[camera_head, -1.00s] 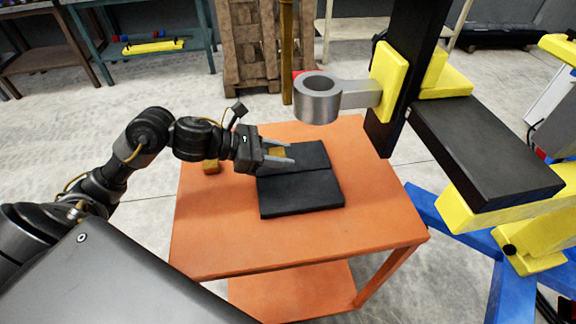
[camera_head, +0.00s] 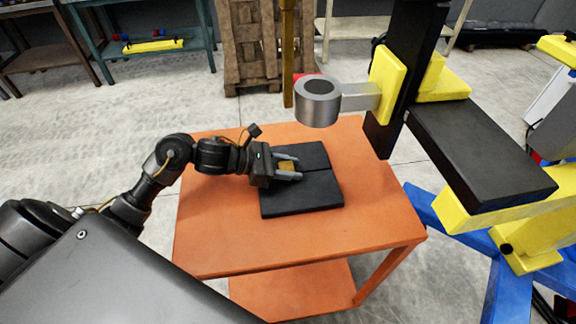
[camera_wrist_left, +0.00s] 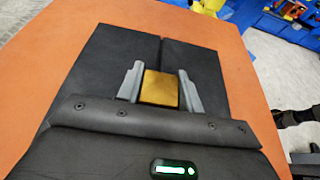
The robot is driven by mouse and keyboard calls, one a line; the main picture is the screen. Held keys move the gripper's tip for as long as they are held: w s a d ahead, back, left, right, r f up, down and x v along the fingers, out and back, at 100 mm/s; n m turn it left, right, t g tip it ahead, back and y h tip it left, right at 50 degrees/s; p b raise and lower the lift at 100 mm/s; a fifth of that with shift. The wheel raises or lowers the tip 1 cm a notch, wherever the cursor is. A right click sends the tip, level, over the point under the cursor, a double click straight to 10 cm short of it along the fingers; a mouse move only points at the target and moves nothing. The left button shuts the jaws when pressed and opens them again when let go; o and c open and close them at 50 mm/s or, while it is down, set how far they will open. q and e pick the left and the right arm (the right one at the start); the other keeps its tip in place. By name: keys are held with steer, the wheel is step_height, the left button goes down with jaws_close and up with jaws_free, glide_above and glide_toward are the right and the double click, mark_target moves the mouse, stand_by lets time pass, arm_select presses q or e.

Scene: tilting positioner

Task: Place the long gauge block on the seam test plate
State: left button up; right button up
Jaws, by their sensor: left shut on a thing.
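The seam test plate (camera_head: 310,198) is a black slab of two halves with a seam between them, lying on the orange table. It also shows in the left wrist view (camera_wrist_left: 100,62), with the seam running away from me. My left gripper (camera_head: 298,168) is over the plate near the seam. Its two grey fingers are shut on a brass-coloured block (camera_head: 287,165), which also shows between the fingers in the left wrist view (camera_wrist_left: 160,88). I see mainly one face of the block, so its length is hidden. I cannot tell whether it touches the plate. My right gripper is out of view.
The orange table (camera_head: 230,235) is clear in front of the plate. A grey metal ring (camera_head: 318,105) on an arm overhangs the table's back. A black and yellow positioner (camera_head: 480,160) with a blue base stands at the right. A wooden pallet stack (camera_head: 250,45) stands behind.

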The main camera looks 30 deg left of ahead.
arm_select(q)
steer(key=shift+f, duration=0.1)
steer(key=o, duration=1.2)
steer(key=shift+c, duration=0.2)
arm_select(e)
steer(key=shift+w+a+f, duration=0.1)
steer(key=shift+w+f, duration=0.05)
arm_select(q)
steer(key=shift+r, duration=0.2)
steer(key=shift+s+a, duration=0.2)
steer(key=shift+a, duration=0.15)
steer(key=b+v, duration=0.2)
steer(key=v, duration=0.8)
steer(key=shift+s+a+b, duration=0.15)
steer(key=shift+s+b, duration=0.05)
steer(key=shift+b, duration=0.1)
steer(key=shift+s+a+r, duration=0.15)
steer(key=shift+a+r, duration=0.1)
steer(key=shift+r, duration=0.05)
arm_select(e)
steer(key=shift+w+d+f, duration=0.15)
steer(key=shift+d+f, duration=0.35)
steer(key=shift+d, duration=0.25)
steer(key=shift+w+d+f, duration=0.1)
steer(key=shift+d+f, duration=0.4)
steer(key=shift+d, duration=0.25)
